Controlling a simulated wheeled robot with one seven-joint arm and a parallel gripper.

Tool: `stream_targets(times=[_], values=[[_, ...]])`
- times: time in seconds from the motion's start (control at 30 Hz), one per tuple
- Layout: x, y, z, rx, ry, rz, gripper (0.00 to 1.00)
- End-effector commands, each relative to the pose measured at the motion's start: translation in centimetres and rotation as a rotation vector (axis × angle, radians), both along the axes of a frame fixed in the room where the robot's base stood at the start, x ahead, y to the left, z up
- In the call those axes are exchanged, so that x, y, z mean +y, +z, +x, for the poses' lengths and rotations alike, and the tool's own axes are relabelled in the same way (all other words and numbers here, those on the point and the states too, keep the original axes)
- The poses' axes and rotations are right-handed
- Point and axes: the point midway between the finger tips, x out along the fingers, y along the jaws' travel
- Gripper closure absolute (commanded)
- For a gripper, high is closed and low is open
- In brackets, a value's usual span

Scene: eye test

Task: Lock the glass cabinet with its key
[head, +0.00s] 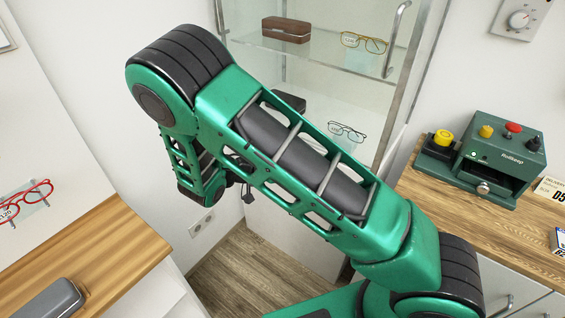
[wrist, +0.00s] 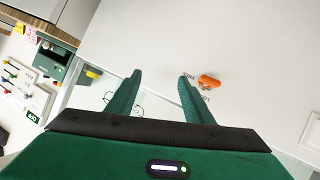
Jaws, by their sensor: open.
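The glass cabinet (head: 402,88) stands at the back in the head view, behind my arm, with a metal frame and a bar handle (head: 398,38). In the wrist view an orange piece (wrist: 209,81), seemingly the key's head, sits at a white panel (wrist: 240,45) with small printed words around it. Whether its shaft is in a lock cannot be seen. My gripper (wrist: 158,75) is open and empty. The orange piece appears just right of the right fingertip, outside the jaws; the gap in depth is unclear. My arm hides much of the cabinet's lower part in the head view.
The cabinet shelves hold glasses (head: 364,42) and a brown case (head: 286,30). A green box with knobs (head: 497,155) stands on the right wooden counter. Red glasses (head: 25,203) and a grey case (head: 48,300) are at the left. Floor (head: 235,265) shows between the counters.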

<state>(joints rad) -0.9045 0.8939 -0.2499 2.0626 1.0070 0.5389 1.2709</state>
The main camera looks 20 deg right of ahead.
Motion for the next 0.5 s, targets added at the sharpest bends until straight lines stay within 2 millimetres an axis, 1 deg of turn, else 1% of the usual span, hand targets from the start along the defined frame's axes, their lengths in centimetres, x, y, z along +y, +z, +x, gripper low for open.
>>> stream_targets(times=[0.03, 0.2, 0.3, 0.4, 0.5], values=[[1.4, -0.8, 0.3, -0.045, 0.030, -0.042, 0.53], [5.2, -2.5, 1.0, -0.224, 0.122, -0.147, 0.53], [7.3, -3.2, 1.1, -0.322, 0.180, -0.188, 0.53], [9.0, -3.8, 1.0, -0.397, 0.230, -0.214, 0.53], [10.1, -4.1, 1.0, -0.446, 0.263, -0.227, 0.53]])
